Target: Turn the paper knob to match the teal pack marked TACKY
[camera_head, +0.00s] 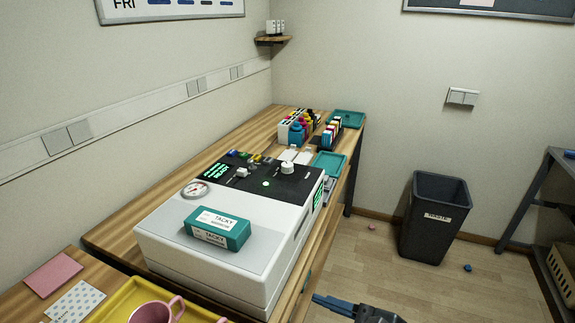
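The teal pack marked TACKY (233,236) lies on the light grey top of the white press (165,238), with its white label showing. The press has a black panel (255,187) at its far end. A round white knob (287,168) stands on the panel's right part, and a smaller white control (242,173) stands on its left part. I cannot read the markings around them, so I cannot tell which is the paper knob or its setting. My gripper (328,303) is at the bottom edge, right of and apart from the press; its finger gap is unclear.
A yellow tray (105,308) with a pink mug (150,312) is at front left. A dark bin (432,225) stands right.

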